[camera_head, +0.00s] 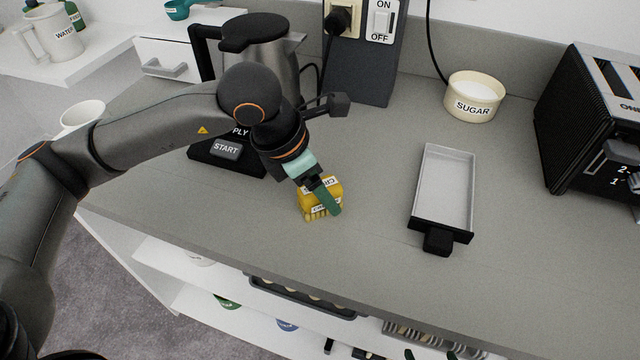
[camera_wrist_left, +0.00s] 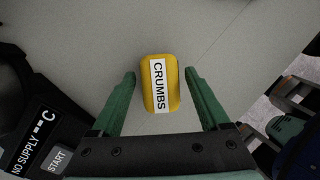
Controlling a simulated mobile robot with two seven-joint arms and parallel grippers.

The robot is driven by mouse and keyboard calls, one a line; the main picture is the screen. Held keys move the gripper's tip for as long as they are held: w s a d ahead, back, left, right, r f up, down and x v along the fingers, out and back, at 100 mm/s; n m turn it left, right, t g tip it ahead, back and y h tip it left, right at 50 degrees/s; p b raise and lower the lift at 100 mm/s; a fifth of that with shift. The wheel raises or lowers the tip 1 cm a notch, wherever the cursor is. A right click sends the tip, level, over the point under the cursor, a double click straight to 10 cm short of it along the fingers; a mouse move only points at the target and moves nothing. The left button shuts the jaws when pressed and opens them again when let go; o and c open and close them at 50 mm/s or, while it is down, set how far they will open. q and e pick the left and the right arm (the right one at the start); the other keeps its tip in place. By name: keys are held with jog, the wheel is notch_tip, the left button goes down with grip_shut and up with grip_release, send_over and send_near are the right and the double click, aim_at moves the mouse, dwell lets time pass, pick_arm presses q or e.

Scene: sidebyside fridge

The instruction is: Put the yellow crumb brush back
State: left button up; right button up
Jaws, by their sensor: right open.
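The yellow crumb brush (camera_head: 307,210), with a white label reading CRUMBS, is on the grey counter with its bristles toward the front edge. In the left wrist view the brush (camera_wrist_left: 173,85) lies between the two green fingers of my left gripper (camera_wrist_left: 160,74), which is open. A gap shows on each side of the brush. In the head view my left gripper (camera_head: 322,192) covers part of the brush. The green fingertips of my right gripper (camera_head: 430,355) show apart at the bottom edge of the head view; the rest of it is cut off.
A white tray (camera_head: 443,185) with a black handle lies to the right. A kettle (camera_head: 270,65) stands on a base behind my left arm. Open shelves hold things below the counter edge.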

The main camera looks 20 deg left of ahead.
pick_arm(q)
jog(key=shift+r+p, duration=0.3)
jog(key=shift+r, duration=0.1)
jog(key=v, duration=1.1)
jog(key=shift+s+a+r, duration=0.1)
jog(key=shift+a+r, duration=0.05)
jog(key=shift+r, duration=0.1)
